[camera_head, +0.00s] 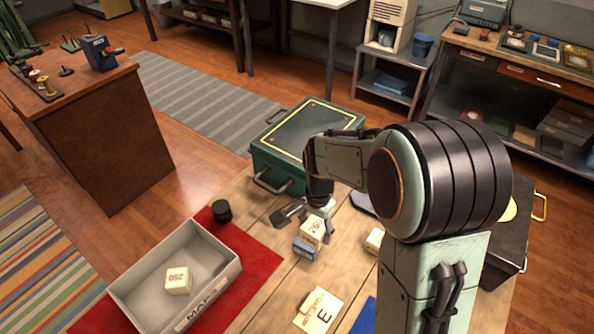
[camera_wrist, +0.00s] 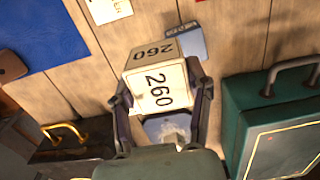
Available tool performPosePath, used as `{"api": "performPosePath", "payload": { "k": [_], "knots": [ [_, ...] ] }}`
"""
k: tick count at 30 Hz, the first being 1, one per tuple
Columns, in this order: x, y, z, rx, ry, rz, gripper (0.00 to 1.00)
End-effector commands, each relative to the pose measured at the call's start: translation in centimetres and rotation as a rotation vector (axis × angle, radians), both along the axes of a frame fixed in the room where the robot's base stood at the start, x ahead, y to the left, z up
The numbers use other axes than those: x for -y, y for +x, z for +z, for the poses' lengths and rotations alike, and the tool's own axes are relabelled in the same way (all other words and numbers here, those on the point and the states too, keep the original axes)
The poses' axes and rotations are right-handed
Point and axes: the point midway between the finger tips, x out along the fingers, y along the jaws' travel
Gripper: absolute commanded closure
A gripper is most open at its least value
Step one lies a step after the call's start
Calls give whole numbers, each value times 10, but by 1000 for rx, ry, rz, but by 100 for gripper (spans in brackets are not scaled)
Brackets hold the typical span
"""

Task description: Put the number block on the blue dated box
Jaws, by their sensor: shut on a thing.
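The cream number block (camera_head: 312,230), marked 260, is held between the fingers of my gripper (camera_head: 323,212). In the wrist view the block (camera_wrist: 158,88) fills the gap between both fingers of my gripper (camera_wrist: 160,84), with 260 on two faces. The small blue box (camera_head: 304,250) with a pale label is just under the block in the head view. In the wrist view part of the blue box (camera_wrist: 187,41) shows behind the block, and the rest is hidden. I cannot tell whether block and box touch.
A grey-white tray (camera_head: 222,252) holding a block marked 250 (camera_head: 178,280) stands on a red cloth (camera_head: 262,255). A green case (camera_head: 305,130) is behind.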

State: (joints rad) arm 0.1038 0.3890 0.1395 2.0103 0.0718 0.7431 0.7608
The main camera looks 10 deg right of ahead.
Motion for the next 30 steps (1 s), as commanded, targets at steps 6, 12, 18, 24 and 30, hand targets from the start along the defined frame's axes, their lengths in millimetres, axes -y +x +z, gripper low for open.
{"api": "performPosePath", "payload": {
  "k": [6, 12, 18, 24, 30],
  "knots": [
    [0, 37, -43, -4, 1, 1, 86],
    [0, 51, -58, -1, -1, 0, 86],
    [0, 54, -87, -2, -1, 0, 86],
    [1, 54, -92, 1, -1, 0, 86],
    [1, 54, -94, 0, 0, 0, 86]
  ]
}}
